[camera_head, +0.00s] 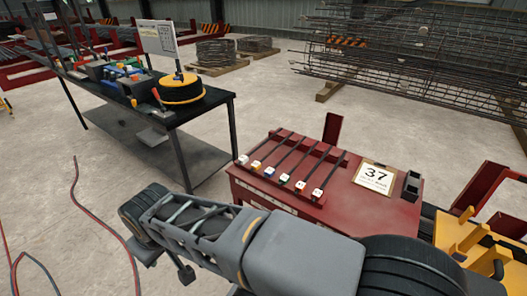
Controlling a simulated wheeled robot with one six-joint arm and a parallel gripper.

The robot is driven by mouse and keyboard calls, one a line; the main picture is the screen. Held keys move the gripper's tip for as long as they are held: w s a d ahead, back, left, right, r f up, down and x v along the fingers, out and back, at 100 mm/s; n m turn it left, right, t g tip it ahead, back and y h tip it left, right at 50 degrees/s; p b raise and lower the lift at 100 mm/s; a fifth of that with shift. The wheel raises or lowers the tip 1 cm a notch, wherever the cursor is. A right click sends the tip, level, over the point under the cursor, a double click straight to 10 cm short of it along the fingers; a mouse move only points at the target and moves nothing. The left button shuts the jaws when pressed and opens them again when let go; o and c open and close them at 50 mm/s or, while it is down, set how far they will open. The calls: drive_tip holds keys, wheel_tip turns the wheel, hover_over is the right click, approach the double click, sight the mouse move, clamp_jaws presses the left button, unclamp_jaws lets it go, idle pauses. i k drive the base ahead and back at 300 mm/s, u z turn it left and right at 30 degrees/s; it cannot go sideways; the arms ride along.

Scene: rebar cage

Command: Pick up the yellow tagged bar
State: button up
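The yellow tagged bar (270,153) is one of several thin dark bars lying side by side on the red bench (240,190). Its yellow-marked tag (256,166) is at the near end, second from the left in the row. The bar runs away from me, up and to the right. My folded grey arm crosses the lower part of the view, in front of the bench. I cannot make out the fingers of my gripper, and nothing is seen touching the bar.
Neighbouring bars carry other coloured tags, including a blue one (269,172). A dark table (190,110) with tools stands left. A rebar cage (420,60) lies behind. A red cable (97,216) crosses the floor.

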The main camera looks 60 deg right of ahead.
sight(256, 166)
drive_tip(key=z, duration=0.6)
drive_tip(key=i, duration=0.8)
drive_tip(key=z, duration=1.2)
drive_tip(key=i, duration=0.35)
drive_tip(key=z, duration=0.35)
